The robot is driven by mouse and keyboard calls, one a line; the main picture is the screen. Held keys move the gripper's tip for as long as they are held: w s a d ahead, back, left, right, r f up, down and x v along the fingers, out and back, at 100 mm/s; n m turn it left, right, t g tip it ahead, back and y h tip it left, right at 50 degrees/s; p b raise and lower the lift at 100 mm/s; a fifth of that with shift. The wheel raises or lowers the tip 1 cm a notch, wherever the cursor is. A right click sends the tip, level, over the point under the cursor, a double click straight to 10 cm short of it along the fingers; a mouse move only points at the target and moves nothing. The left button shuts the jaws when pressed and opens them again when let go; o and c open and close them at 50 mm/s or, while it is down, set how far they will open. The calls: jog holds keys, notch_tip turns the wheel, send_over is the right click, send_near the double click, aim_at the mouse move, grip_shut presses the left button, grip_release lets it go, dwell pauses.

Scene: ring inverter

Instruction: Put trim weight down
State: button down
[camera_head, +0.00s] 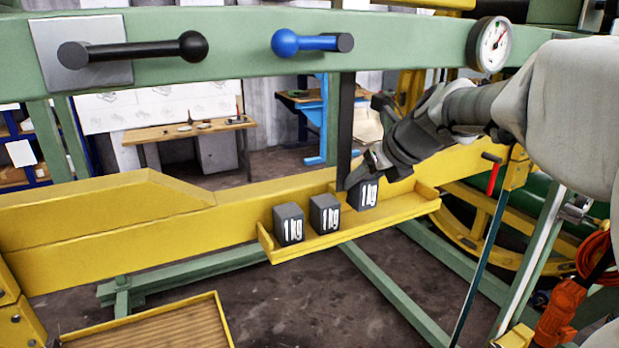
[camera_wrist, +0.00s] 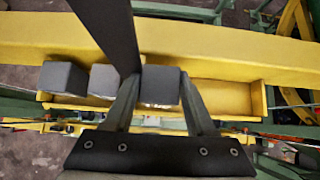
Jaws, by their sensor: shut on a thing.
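Three dark grey cube weights marked 1 kg are at the yellow tray (camera_head: 414,211) on the yellow beam. The left weight (camera_head: 288,224) and the middle weight (camera_head: 325,214) stand in the tray's left half. My gripper (camera_head: 372,180) is shut on the right weight (camera_head: 369,195), the trim weight, at or just above the tray. In the wrist view my fingers (camera_wrist: 158,98) flank this weight (camera_wrist: 160,84), with the other two weights to its left (camera_wrist: 63,78). I cannot tell whether the held weight touches the tray floor.
A black vertical bar (camera_head: 346,130) stands close behind the held weight and crosses the wrist view (camera_wrist: 108,30). The tray's right part (camera_wrist: 222,97) is empty. A green beam above carries a black handle (camera_head: 130,50), a blue handle (camera_head: 310,42) and a gauge (camera_head: 494,45).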

aim_at(359, 190)
jog(key=shift+w+a+r, duration=0.2)
jog(key=shift+w+a, duration=0.1)
jog(key=shift+w, duration=0.3)
jog(key=shift+f, duration=1.8)
